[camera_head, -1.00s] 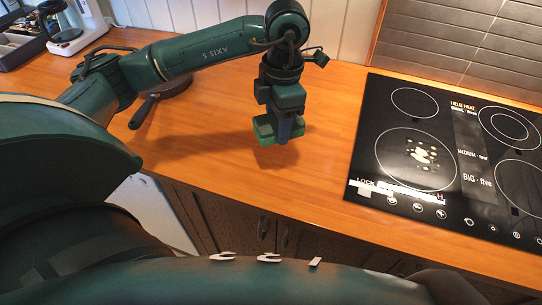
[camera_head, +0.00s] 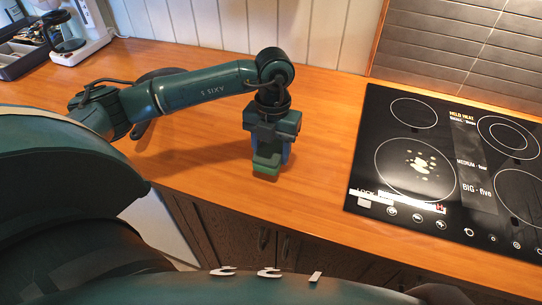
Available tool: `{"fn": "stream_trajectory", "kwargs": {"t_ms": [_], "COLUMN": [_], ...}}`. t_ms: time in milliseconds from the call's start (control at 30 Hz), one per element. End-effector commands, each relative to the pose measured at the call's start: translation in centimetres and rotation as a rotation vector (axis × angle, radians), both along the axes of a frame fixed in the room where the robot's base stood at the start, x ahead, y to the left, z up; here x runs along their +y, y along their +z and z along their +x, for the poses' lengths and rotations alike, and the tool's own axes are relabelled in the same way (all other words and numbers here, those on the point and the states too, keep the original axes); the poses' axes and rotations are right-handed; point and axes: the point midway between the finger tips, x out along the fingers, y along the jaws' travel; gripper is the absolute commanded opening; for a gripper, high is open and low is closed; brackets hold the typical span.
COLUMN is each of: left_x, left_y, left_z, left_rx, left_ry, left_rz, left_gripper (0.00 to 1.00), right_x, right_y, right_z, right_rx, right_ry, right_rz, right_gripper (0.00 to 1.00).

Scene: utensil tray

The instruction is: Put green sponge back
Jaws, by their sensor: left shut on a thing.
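My left gripper (camera_head: 269,152) points down over the wooden counter, left of the cooktop. It is shut on the green sponge (camera_head: 266,163), which shows below and between the fingers. The sponge is close to the counter near its front edge; I cannot tell whether it touches the wood. My right gripper is not in view.
The black cooktop (camera_head: 400,200) lies to the right, with pale spots on one burner. A dark pan (camera_head: 160,75) is partly hidden behind my left arm. A utensil tray (camera_head: 22,58) and a white scale-like device (camera_head: 80,45) stand at the back left. The counter (camera_head: 325,130) between gripper and cooktop is clear.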

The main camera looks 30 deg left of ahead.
Motion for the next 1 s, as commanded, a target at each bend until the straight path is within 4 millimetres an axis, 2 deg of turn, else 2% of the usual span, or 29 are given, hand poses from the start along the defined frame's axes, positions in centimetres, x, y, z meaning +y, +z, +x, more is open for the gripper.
{"fn": "stream_trajectory", "kwargs": {"t_ms": [200,567,600,833,1000], "left_x": [0.0,0.0,0.0,0.0,0.0], "left_y": [-2.8,-3.5,-3.3,-3.3,-3.3], "left_z": [-0.1,0.0,0.0,0.0,0.0], "left_rx": [0.003,0.001,0.0,0.001,0.001], "left_ry": [0.0,-0.001,-0.001,-0.001,-0.001], "left_rz": [-0.001,0.0,0.0,0.0,0.0], "left_gripper": [0.18,0.18,0.54,0.72,0.73], "right_x": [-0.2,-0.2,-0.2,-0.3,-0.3], "right_y": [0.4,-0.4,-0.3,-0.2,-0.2], "right_z": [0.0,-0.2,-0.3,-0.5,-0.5], "right_rx": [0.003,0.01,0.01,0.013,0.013], "right_ry": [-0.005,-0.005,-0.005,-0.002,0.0], "right_rz": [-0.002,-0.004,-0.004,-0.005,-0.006], "right_gripper": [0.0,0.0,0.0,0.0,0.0]}}
